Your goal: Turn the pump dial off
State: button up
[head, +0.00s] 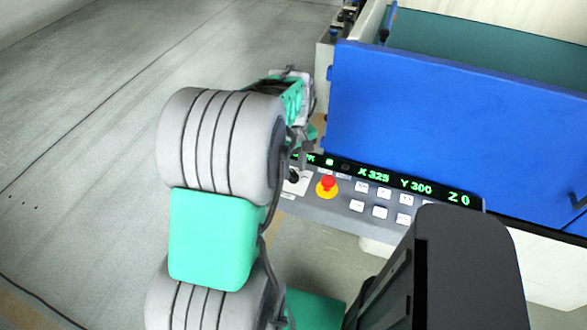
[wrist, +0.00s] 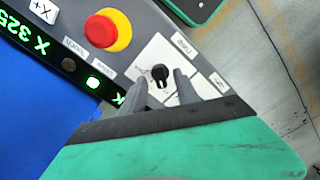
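The pump dial (wrist: 160,76) is a small black knob on a white plate (wrist: 157,52) at the end of the control panel. A "PUMP" label is beside it in the wrist view. My gripper (wrist: 161,78) is open, with one grey finger on each side of the dial; I cannot tell whether either finger touches it. The markings around the dial are too small to read. In the head view my gripper (head: 303,152) is over the panel's left end, and my arm partly hides the white plate (head: 298,184).
A red emergency button on a yellow base (head: 327,187) is close to the dial. A green light (wrist: 93,82) is lit on the panel's black strip. White keys (head: 380,211) and a green readout (head: 410,185) lie further right. The blue machine door (head: 450,120) rises behind.

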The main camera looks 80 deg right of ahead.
jog(key=shift+f, duration=0.6)
jog(key=shift+c, duration=0.6)
grip_shut()
